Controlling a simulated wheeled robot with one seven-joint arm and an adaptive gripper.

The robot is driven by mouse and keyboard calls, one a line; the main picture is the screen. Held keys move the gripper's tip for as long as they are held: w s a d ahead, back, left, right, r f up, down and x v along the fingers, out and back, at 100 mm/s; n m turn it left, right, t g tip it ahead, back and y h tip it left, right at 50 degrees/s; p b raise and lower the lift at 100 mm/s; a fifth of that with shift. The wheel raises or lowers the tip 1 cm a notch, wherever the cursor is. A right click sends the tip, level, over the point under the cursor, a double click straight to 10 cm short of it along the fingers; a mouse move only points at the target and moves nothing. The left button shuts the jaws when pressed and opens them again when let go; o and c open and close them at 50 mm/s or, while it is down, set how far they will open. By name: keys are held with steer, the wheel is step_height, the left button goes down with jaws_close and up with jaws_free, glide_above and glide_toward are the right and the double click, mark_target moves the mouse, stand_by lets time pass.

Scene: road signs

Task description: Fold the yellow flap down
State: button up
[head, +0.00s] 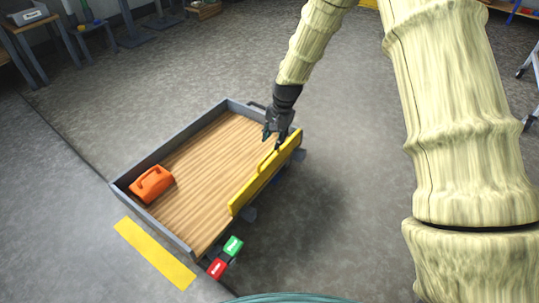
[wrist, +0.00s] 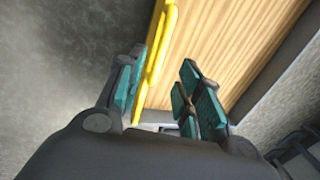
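The yellow flap (head: 258,182) stands upright along the right side of a grey cart (head: 150,165) with a wooden bed. My gripper (head: 273,140) is at the far end of the flap, near its top edge, pointing down. In the wrist view the two teal-padded fingers of my gripper (wrist: 163,65) are apart. The edge of the yellow flap (wrist: 158,45) shows between them, closer to the left finger. I cannot tell whether a finger touches it.
An orange jerrycan (head: 151,184) lies in the cart's near left part. A yellow strip (head: 155,253) marks the floor. The floor right of the flap is clear.

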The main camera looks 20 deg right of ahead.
mark_target(269, 154)
steer(key=f+b, duration=0.1)
steer(key=f, duration=0.1)
steer(key=w+f+b, duration=0.1)
steer(key=f, duration=0.2)
steer(key=a+f+b, duration=0.1)
steer(key=f, duration=0.2)
steer(key=shift+w+f, duration=0.1)
steer(key=shift+w, duration=0.05)
jaws_close()
steer(key=shift+a, duration=0.2)
steer(key=shift+d, duration=0.15)
